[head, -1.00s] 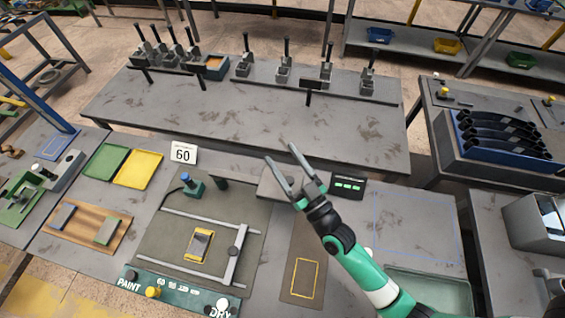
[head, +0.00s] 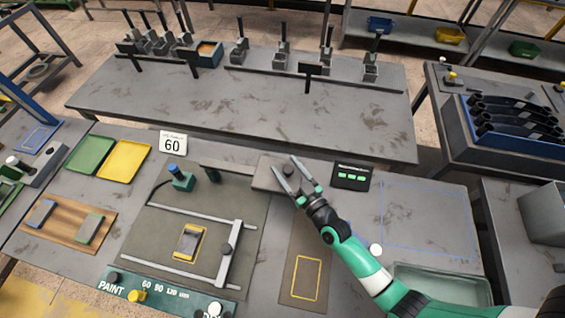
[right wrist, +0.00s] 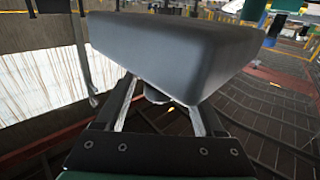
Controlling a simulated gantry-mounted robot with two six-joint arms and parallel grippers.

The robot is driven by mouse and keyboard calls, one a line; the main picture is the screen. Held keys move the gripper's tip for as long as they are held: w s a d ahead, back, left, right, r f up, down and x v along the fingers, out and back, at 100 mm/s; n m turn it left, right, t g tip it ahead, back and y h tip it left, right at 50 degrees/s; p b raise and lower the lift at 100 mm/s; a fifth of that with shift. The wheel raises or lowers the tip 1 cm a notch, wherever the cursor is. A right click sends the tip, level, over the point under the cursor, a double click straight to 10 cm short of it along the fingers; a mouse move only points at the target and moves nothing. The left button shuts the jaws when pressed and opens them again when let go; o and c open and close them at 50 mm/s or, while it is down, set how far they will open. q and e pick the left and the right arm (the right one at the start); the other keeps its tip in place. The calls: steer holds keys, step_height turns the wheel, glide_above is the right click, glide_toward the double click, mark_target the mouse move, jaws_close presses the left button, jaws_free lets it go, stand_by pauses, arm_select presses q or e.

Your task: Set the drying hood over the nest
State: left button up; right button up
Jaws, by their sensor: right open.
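The drying hood appears to be the grey rounded block (head: 264,178) with a dark knob on top, on the bench behind the dark mat. In the right wrist view the hood (right wrist: 175,50) fills the upper middle, with its knob (right wrist: 156,94) between the fingers. My right gripper (head: 285,170) is open, its fingers on either side of the knob; contact cannot be told. The nest appears to be the small yellow-edged holder (head: 189,242) on the mat, between two rails, with a grey piece in it. My left gripper is out of view.
A sliding crossbar (head: 229,252) with a knob stands just right of the nest. A blue-capped device (head: 181,179) stands behind it. A PAINT panel (head: 170,295) lines the front. A yellow-outlined brown pad (head: 306,278) and a green-lit box (head: 351,176) are nearby.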

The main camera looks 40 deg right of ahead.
steer(key=shift+x, duration=1.25)
jaws_close()
stand_by(0.4)
